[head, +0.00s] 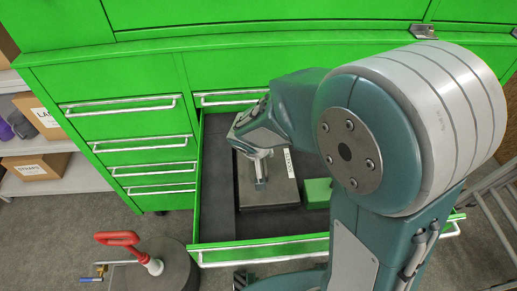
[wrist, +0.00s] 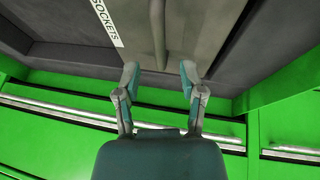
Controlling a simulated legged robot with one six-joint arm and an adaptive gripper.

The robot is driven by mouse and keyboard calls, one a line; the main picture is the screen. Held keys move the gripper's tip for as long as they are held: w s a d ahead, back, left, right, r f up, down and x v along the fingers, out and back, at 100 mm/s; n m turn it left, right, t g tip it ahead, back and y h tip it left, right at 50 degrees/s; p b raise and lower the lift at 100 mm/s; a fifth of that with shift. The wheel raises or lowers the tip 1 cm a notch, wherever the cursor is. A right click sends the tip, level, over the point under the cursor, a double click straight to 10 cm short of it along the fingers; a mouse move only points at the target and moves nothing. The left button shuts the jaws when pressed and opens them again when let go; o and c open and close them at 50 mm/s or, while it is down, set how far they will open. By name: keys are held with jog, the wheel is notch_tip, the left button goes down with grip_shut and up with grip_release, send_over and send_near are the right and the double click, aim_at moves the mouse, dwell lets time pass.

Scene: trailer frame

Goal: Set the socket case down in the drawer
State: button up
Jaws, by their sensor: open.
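The socket case (head: 283,192) is a flat grey-brown case with a white label. It lies in the open green drawer (head: 262,250), on the dark drawer floor. In the wrist view, part of the socket case (wrist: 205,45) shows, with its label reading SOCKETS and a bar-like handle between and beyond my fingertips. My gripper (head: 262,184) points down over the case in the head view. In the wrist view my gripper (wrist: 160,74) has its two fingers apart with nothing held between them. My arm hides the right part of the drawer.
A small green block (head: 317,193) sits in the drawer right of the case. Bare drawer floor (head: 219,190) shows on the left. Closed drawers (head: 135,145) stand at left. A red-handled tool on a round stand (head: 165,268) is at lower left. A grey shelf holds boxes (head: 38,166).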

jog(key=s+d+r+y, duration=0.1)
jog(key=s+d+r, duration=0.4)
jog(key=s+r, duration=0.4)
jog(key=s+d+r+t+y, duration=0.1)
jog(key=s+d+r, duration=0.4)
jog(key=s+r, duration=0.4)
jog(key=shift+w, duration=0.1)
dwell(0.4)
